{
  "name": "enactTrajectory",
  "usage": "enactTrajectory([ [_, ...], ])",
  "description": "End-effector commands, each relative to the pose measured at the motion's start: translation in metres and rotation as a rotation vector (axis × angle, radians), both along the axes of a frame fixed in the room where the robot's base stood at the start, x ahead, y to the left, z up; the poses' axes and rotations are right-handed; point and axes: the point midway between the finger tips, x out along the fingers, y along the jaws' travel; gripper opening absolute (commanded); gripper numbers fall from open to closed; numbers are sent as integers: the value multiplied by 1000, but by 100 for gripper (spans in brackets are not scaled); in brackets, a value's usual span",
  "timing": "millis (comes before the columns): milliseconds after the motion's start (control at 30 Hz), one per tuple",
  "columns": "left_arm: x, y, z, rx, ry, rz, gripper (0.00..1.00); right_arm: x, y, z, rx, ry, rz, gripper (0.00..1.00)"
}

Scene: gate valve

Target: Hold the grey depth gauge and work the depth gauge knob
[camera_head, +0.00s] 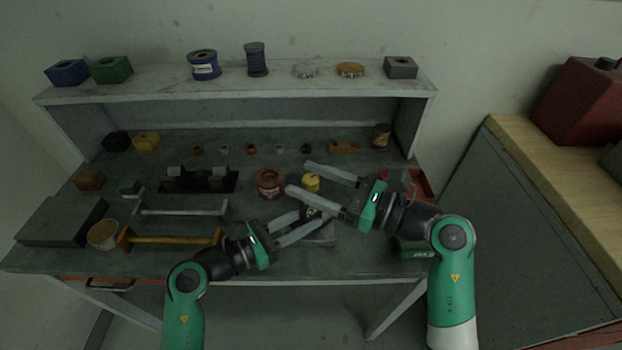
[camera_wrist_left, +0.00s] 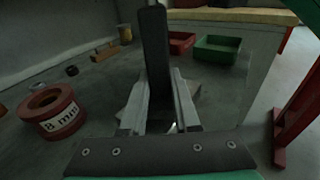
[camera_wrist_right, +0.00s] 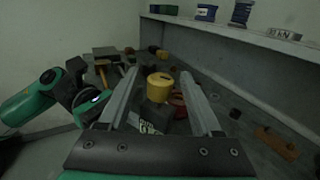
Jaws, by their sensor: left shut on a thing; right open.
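The depth gauge shows as an upright dark grey body (camera_wrist_left: 155,60) in the left wrist view. My left gripper (camera_head: 322,215) is shut on it, and the fingers (camera_wrist_left: 160,120) flank its lower part. A yellow round knob (camera_wrist_right: 160,85) appears just beyond a dark labelled body (camera_wrist_right: 148,122) in the right wrist view; it also shows in the head view (camera_head: 311,183). I cannot tell exactly how it joins the body. My right gripper (camera_head: 297,176) is open, with the yellow knob between its spread fingers (camera_wrist_right: 160,92) and no clear contact.
A red spool (camera_head: 270,183) stands left of the knob. Yellow-handled (camera_head: 175,239) and grey (camera_head: 182,208) bars lie further left. A red tray (camera_head: 420,182) and a green bin (camera_head: 412,249) are at the right. A shelf (camera_head: 230,90) runs along the back.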

Motion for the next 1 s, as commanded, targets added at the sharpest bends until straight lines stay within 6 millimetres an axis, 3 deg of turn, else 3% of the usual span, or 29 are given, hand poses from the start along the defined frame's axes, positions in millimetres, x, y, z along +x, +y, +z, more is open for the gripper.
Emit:
enactTrajectory([
  [167, 0, 0, 0, 0, 0, 0, 0, -7, -16, 0, 0, 0, -3, 66],
  [433, 0, 0, 0, 0, 0, 0, 0, -38, -73, 0, 0, 0, -6, 66],
  [600, 0, 0, 0, 0, 0, 0, 0, -52, -98, 0, 0, 0, -3, 66],
  [1000, 0, 0, 0, 0, 0, 0, 0, -57, -106, 0, 0, 1, 0, 66],
])
